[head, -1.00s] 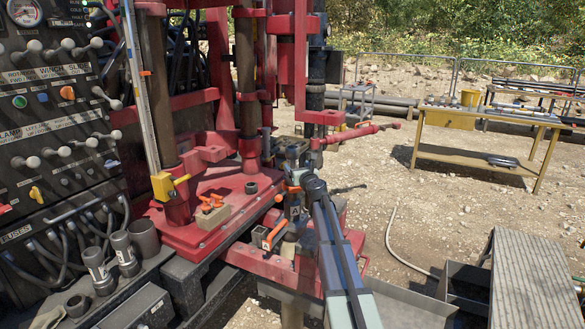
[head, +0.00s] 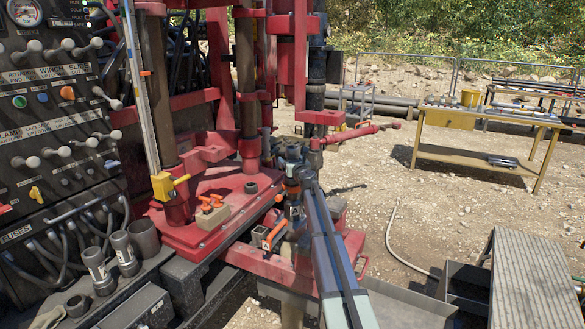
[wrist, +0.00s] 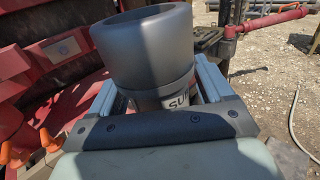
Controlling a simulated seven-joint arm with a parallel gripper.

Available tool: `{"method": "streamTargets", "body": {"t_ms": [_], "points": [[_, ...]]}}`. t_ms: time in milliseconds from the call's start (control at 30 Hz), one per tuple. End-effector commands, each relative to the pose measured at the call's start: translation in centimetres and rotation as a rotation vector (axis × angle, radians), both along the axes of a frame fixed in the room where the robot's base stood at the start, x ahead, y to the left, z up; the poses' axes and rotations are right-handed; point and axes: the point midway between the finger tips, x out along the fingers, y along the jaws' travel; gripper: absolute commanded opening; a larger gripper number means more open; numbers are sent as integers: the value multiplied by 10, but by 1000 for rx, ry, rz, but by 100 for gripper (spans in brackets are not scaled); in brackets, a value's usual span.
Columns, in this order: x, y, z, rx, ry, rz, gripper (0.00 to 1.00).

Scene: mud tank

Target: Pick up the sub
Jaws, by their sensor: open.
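The sub (wrist: 145,50) is a grey, hollow cylinder with a wide top collar. A narrower, lighter band below it carries lettering that begins "SU"; the rest is cut off. It stands upright or nearly so in the wrist view. My gripper (wrist: 157,80) is open, with one pale finger on each side of the sub, around its lower part. I cannot tell whether either finger touches it. In the head view my gripper (head: 293,186) is beside the red rig, and my arm hides much of what lies below. The sub's base is hidden.
The red rig (head: 195,235) and its upright pipes stand close on the left. A red-handled wrench (head: 355,134) extends to the right just behind my gripper. A black control panel (head: 55,120) is at far left. A yellow table (head: 475,155) stands at back right, across open gravel.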

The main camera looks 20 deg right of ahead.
Motion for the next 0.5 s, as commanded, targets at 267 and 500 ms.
{"method": "streamTargets", "body": {"t_ms": [267,500], "points": [[0,0,0,0,0,0,58],[0,0,0,0,0,1,35]]}}
